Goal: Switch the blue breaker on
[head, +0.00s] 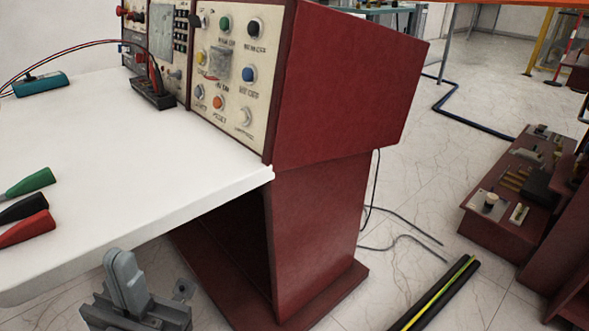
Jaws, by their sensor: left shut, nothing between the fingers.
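The cream control panel (235,65) on the dark red console carries several coloured round controls. The blue one (249,74) sits at the right of the panel, below a black one and above a white one. I take it as the blue breaker; its on or off position is too small to tell. My left gripper (121,262) is at the bottom left of the head view, in front of the white table's edge. Its grey fingers are together with nothing between them, well apart from the panel. My right gripper is not in view.
The white table top (140,170) lies left of the console. Green, black and red handled items (25,210) lie on its left side, and a black connector block (152,93) with wires stands by the panel. Cables lie on the floor right of the red console (345,80).

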